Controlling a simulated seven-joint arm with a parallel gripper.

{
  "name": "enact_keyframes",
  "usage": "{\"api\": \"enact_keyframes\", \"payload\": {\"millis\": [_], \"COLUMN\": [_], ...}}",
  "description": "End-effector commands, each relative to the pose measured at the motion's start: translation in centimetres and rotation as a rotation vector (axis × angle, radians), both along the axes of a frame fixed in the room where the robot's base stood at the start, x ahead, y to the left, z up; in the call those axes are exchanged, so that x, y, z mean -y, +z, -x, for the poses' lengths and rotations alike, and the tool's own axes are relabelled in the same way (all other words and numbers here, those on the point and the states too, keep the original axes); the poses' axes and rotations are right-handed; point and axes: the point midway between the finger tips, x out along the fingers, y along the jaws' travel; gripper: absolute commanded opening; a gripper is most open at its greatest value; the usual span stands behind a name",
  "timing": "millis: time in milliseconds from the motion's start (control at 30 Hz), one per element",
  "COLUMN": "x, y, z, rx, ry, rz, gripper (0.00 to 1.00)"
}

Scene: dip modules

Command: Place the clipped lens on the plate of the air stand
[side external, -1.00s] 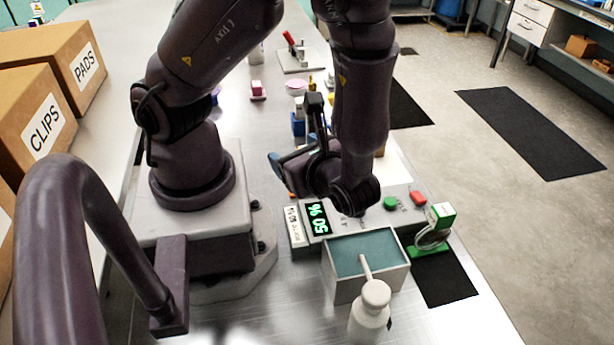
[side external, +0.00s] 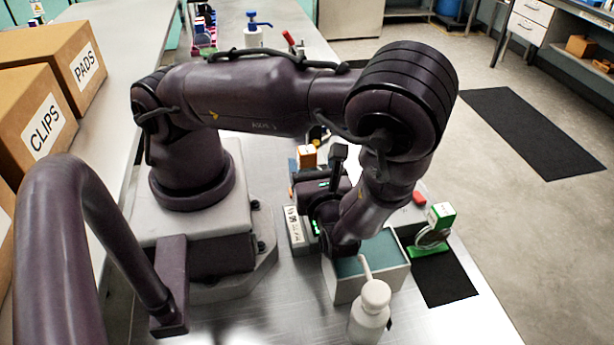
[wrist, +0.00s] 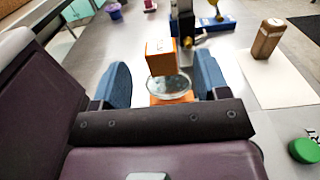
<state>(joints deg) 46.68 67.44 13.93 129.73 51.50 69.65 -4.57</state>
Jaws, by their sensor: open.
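In the wrist view, a round clear lens (wrist: 168,86) with an orange block-like clip (wrist: 160,57) standing at its edge is between my fingers. An orange surface (wrist: 172,98) shows beneath the lens; I cannot tell whether it is part of the clip or a support. My gripper (wrist: 161,69) is open, with one blue finger on each side of the lens and clip. Contact is not visible. In the side view the orange clip (side external: 307,156) shows just behind my gripper; the lens is hidden there. I cannot clearly identify the air stand or its plate.
In the wrist view a blue-based fixture (wrist: 215,24) stands behind the lens, and a brown bottle (wrist: 267,40) stands on a white sheet (wrist: 285,82). In the side view a teal-topped box (side external: 385,258) and a white pump bottle (side external: 370,312) are close in front.

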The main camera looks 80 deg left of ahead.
Motion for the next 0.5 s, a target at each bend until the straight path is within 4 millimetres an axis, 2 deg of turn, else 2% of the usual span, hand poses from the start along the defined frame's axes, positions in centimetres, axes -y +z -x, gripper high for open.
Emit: {"api": "enact_keyframes", "payload": {"millis": [233, 333, 500], "x": [-3.9, -4.8, -5.1], "y": [-0.1, -0.1, -0.1], "z": [0.1, 0.1, 0.0], "rx": [-0.001, -0.002, 0.0], "ry": [0.003, 0.002, 0.001], "rz": [-0.003, -0.001, 0.0], "gripper": [0.68, 0.68, 0.68]}}
